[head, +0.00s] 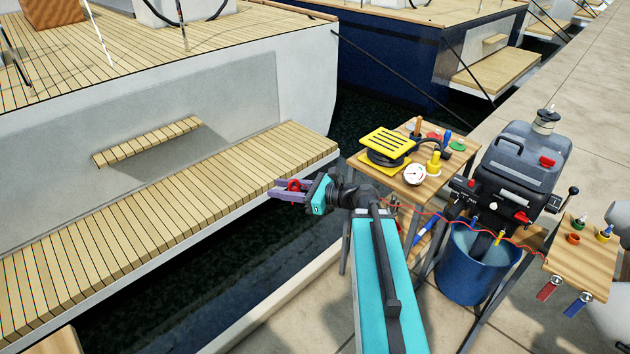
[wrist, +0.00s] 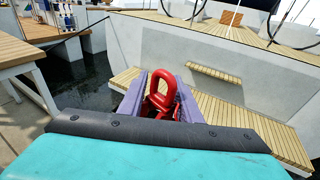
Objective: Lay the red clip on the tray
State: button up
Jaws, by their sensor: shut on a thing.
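My gripper (head: 280,190) has purple jaws and is shut on the red clip (head: 294,185). It holds the clip in the air over the water, near the right end of the boat's slatted stern platform. In the wrist view the red clip (wrist: 162,92) stands up between the jaws as a thick loop, its lower part hidden by them. I cannot pick out the tray for certain in either view.
A wooden table (head: 436,182) right of my gripper bears a yellow slotted plate (head: 388,143), a gauge (head: 414,174) and small coloured pieces. Further right are a black outboard motor (head: 518,165), a blue bucket (head: 468,275) and a small wooden shelf (head: 580,262). Dark water lies below.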

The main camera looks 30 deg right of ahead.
jog(key=a+n+g+y, duration=0.2)
jog(key=a, duration=0.8)
jog(key=shift+s+g, duration=0.3)
jog(key=shift+s, duration=0.1)
jog(key=shift+a, duration=0.1)
